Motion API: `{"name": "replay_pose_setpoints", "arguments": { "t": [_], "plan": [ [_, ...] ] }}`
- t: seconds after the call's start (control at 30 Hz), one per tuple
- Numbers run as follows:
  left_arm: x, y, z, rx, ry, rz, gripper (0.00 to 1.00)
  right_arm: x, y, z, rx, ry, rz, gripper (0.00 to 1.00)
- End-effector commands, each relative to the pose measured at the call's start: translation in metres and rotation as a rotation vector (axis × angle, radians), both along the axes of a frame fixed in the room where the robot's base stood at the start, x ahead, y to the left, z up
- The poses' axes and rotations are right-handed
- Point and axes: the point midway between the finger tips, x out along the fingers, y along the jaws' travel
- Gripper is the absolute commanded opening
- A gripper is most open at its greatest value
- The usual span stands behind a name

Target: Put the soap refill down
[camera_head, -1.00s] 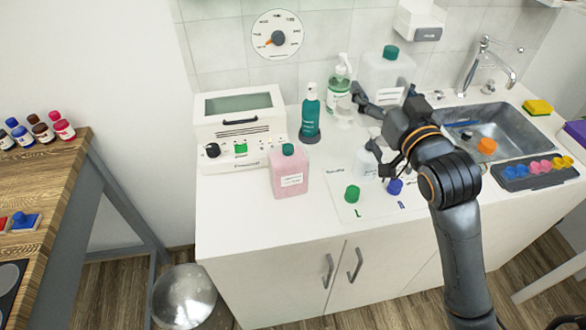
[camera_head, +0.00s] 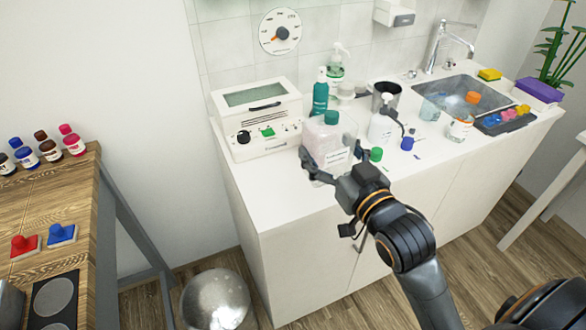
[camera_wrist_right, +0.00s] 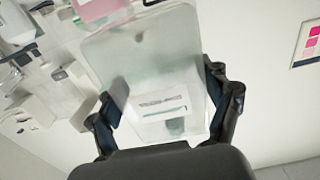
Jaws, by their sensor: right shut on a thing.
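The soap refill, a large translucent jug (camera_head: 337,158) with a white label and a teal cap, is in my right gripper (camera_head: 330,172). The right fingers are shut on its sides; the jug also fills the middle of the right wrist view (camera_wrist_right: 150,75). It is over the counter (camera_head: 285,190) near its front edge, in front of the pink bottle. I cannot tell whether its base touches the counter. The pink bottle is mostly hidden behind it; part of it shows in the right wrist view (camera_wrist_right: 98,8). My left gripper is not in view.
A white machine (camera_head: 256,125) stands left of the jug, a teal spray bottle (camera_head: 320,95) behind. A green cap (camera_head: 376,154), blue cap (camera_head: 407,143) and white pump bottle (camera_head: 381,122) stand to the right. The counter's front left is bare. The sink (camera_head: 450,98) is farther right.

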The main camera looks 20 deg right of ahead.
Motion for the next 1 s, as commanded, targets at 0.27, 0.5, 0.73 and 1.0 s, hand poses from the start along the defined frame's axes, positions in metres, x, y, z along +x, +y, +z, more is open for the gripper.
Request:
{"name": "replay_pose_setpoints", "arguments": {
  "t": [0.27,0.5,0.73,1.0],
  "plan": [
    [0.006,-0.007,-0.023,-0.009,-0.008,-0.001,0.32,0.047,0.037,-0.026,0.006,0.002,0.001,0.45],
    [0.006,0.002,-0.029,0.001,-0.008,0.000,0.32,0.077,0.061,-0.068,0.002,0.003,0.000,0.45],
    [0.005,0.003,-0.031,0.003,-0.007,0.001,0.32,0.087,0.069,-0.083,0.001,0.001,0.000,0.45],
    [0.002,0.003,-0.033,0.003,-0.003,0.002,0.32,0.091,0.073,-0.118,0.000,0.002,0.000,0.45]
  ]
}}
